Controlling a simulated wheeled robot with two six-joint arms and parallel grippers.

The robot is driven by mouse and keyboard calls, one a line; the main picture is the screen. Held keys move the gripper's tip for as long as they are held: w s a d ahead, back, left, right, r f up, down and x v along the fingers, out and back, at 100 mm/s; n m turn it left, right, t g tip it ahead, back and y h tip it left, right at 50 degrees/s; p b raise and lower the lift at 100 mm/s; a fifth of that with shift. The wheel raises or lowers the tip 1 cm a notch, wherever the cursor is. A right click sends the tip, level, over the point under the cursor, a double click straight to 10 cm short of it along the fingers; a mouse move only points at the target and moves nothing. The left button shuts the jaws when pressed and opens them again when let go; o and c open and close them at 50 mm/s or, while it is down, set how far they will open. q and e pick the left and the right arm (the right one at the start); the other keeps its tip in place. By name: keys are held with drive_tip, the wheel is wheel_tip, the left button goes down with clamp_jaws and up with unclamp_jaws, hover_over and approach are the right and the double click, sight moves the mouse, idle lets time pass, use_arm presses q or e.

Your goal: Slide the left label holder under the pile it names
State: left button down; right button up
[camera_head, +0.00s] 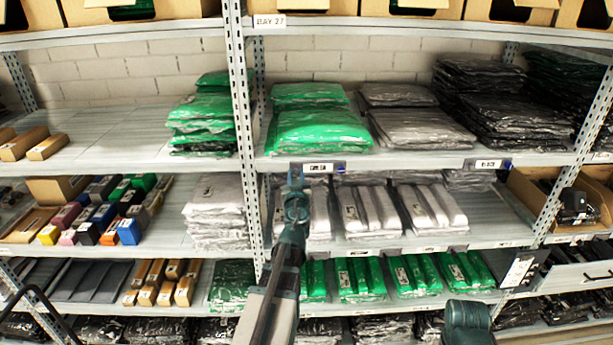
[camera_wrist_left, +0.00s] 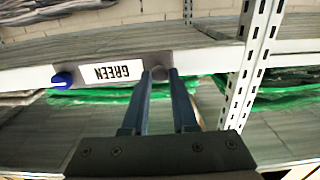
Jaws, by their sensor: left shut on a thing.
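The left label holder (camera_head: 318,167) is a grey strip on the front edge of the upper shelf, close to the upright post. In the left wrist view the holder (camera_wrist_left: 100,73) appears upside down and its white card reads GREEN. It has a blue knob (camera_wrist_left: 62,79) at one end and a grey knob at the other. My left gripper (camera_head: 295,178) is shut on the grey-knob end, which its fingertips (camera_wrist_left: 160,75) partly hide. A green bagged pile (camera_head: 318,130) lies on the shelf directly above the holder. A grey pile (camera_head: 420,128) lies to its right.
A second label holder (camera_head: 487,163) is on the same edge, below a black pile (camera_head: 510,120). The perforated post (camera_head: 243,120) stands just left of my left gripper. Another green pile (camera_head: 203,120) lies beyond it. Grey packs (camera_head: 368,208) fill the shelf below.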

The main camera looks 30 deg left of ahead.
use_arm(q)
drive_tip(key=shift+s+a, duration=0.15)
drive_tip(key=shift+a, duration=0.05)
drive_tip(key=c, duration=0.7)
unclamp_jaws()
